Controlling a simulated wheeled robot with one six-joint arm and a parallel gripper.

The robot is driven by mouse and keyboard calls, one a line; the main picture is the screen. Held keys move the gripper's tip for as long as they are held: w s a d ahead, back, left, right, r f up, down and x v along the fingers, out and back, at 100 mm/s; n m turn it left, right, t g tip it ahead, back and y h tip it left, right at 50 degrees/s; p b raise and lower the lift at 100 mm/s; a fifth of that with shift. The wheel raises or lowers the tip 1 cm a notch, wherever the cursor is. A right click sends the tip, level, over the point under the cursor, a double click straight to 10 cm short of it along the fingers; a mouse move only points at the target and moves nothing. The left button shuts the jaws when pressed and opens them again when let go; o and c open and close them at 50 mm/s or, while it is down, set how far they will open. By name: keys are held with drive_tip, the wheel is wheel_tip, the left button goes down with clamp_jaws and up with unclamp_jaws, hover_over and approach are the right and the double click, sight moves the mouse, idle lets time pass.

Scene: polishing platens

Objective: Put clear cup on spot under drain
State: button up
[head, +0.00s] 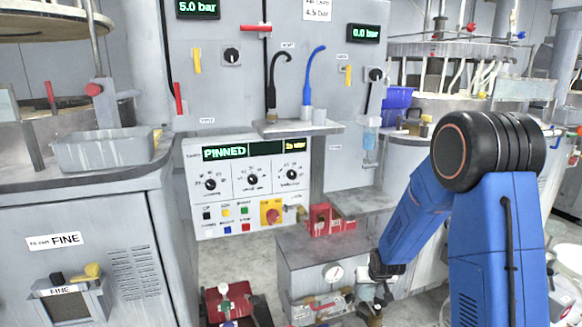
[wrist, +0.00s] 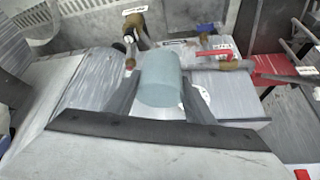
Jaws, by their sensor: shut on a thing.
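The clear cup (wrist: 160,80) is a pale blue, see-through cylinder in the wrist view. My gripper (wrist: 158,104) is shut on it, with one dark finger on each side. In the head view my gripper (head: 374,290) is low, at the right front of the grey cabinet; the cup cannot be made out there. A brass fitting (wrist: 137,30) lies beyond the cup in the wrist view, up and to the left. I cannot tell whether it is the drain. No marked spot can be made out.
The grey cabinet (head: 310,250) carries a round gauge (head: 333,273) and pipe fittings on its front.

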wheel_tip(320, 180, down, 16)
drive_tip(key=s+d, duration=0.1)
drive_tip(key=shift+s+r, duration=0.15)
drive_tip(key=shift+s, duration=0.05)
